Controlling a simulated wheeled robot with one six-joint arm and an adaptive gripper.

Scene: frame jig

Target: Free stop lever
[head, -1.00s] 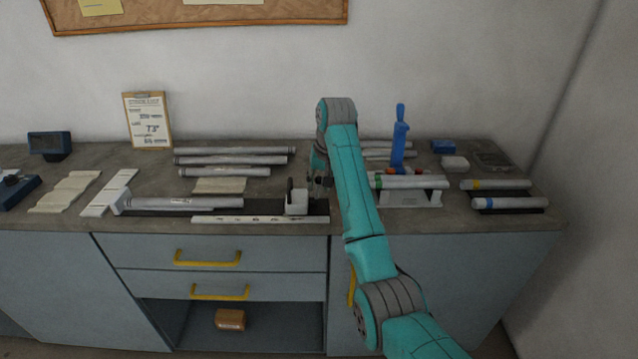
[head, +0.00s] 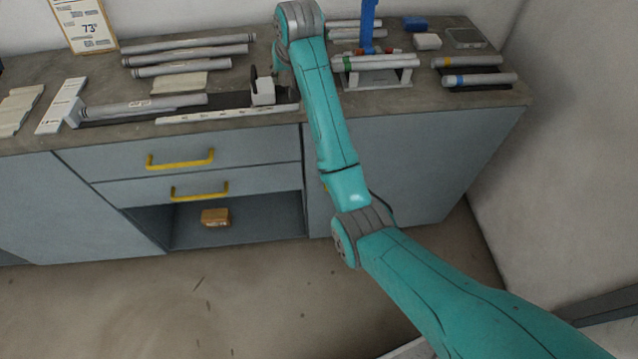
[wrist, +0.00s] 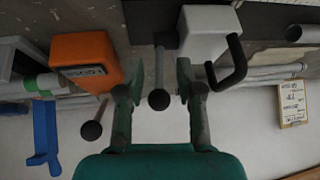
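In the wrist view my gripper (wrist: 158,80) is open, with its two fingers apart. A grey rod lever with a dark round knob (wrist: 159,99) shows between the fingers; I cannot tell if either finger touches it. A second knobbed lever (wrist: 92,130) stands left of the left finger by an orange box (wrist: 85,60) with a small label. To the right is a white stop block (wrist: 208,32) with a bent black handle (wrist: 236,65). No readable label tells which is the stop lever. In the head view the white block (head: 264,96) sits on the rail, and my arm hides most of the gripper.
Grey tubes (head: 188,56) lie behind the rail on the bench. A white scale strip (head: 225,114) runs along the front. A blue upright tool (head: 368,25) and tubes on a white stand (head: 375,78) are right of my arm. A clipboard (wrist: 292,104) leans at the wall.

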